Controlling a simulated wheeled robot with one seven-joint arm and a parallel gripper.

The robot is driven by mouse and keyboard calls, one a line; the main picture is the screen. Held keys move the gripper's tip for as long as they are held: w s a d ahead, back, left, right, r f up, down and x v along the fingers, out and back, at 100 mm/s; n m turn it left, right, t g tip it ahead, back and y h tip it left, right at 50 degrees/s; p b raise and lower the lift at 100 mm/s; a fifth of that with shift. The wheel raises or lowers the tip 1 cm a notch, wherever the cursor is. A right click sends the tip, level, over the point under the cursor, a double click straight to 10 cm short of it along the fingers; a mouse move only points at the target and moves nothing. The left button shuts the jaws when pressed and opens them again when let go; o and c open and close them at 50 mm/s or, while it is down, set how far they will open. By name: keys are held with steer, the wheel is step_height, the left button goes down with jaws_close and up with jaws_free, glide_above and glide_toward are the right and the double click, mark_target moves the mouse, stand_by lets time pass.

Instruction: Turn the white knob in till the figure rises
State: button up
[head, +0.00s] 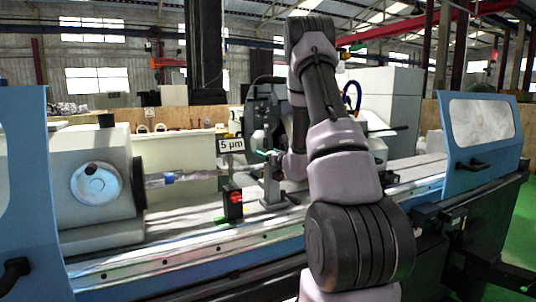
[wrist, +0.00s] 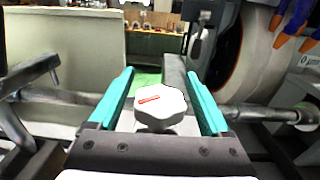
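The white knob (wrist: 160,103) is a faceted disc with a red line on its face, tilted slightly up to the right. It shows in the wrist view between the two teal fingers of my gripper (wrist: 161,73). The fingers stand open on either side of the knob, with a narrow gap visible at each side. In the head view my gripper (head: 270,156) is small, beside a grey upright bracket (head: 272,184), and I cannot make out the knob there.
The grinder's bed (head: 180,235) runs across the head view. A headstock with a blue disc (head: 96,184) is at left, and a black block with a red knob (head: 234,203) stands on the bed. Blue doors (head: 480,140) flank the opening. A large wheel (wrist: 252,55) is close at right in the wrist view.

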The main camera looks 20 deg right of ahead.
steer(key=shift+s, duration=0.1)
steer(key=s, duration=1)
steer(key=shift+s+d, duration=0.3)
stand_by(1.4)
